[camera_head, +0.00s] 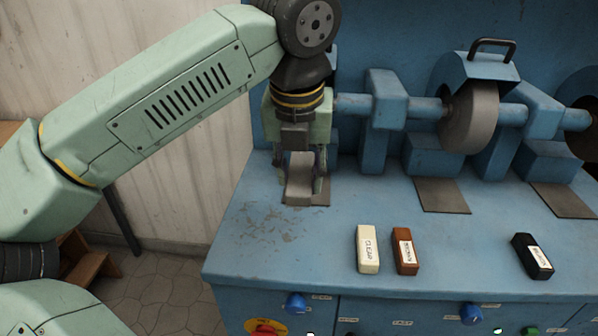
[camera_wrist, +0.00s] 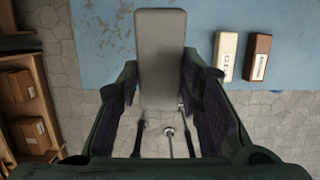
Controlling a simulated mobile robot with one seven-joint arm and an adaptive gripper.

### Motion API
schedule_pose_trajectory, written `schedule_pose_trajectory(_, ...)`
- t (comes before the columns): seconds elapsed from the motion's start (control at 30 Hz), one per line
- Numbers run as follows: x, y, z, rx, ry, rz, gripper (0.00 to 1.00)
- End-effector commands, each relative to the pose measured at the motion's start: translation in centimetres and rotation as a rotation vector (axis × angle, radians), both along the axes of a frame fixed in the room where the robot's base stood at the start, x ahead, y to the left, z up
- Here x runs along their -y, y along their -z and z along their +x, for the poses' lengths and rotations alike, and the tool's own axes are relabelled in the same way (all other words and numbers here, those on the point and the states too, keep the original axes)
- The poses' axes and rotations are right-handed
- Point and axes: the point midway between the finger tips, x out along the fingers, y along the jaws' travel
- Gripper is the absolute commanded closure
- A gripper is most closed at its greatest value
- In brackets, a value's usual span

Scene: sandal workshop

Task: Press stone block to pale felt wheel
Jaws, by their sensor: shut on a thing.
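My gripper (camera_head: 304,180) points down over the left part of the blue bench and is shut on a grey stone block (camera_head: 299,188). In the wrist view the block (camera_wrist: 161,58) sits between the two fingers of my gripper (camera_wrist: 162,85) and sticks out past them. A pale grey-beige wheel (camera_head: 470,118) stands on the blue shaft to the right, under a blue guard with a black handle. The block is well apart from this wheel. Whatever sits on the shaft directly behind my gripper is hidden.
A blue bench (camera_head: 330,230) carries a cream bar (camera_head: 368,249), a brown bar (camera_head: 405,250) and a black bar (camera_head: 532,256) along its front. A dark wheel (camera_head: 581,115) is at the right edge. Blue shaft supports (camera_head: 387,110) stand between. Shelves with boxes (camera_wrist: 30,132) show in the wrist view.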

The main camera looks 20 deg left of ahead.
Motion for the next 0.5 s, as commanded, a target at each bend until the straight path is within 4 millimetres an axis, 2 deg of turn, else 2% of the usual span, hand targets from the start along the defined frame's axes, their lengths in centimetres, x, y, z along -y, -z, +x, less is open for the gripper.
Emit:
schedule_pose_trajectory(0.3, -0.8, -1.1, 3.0, 0.0, 0.0, -0.001, 0.95)
schedule_pose_trajectory(0.5, -1.2, -1.3, 4.3, 0.0, 0.0, 0.0, 0.95)
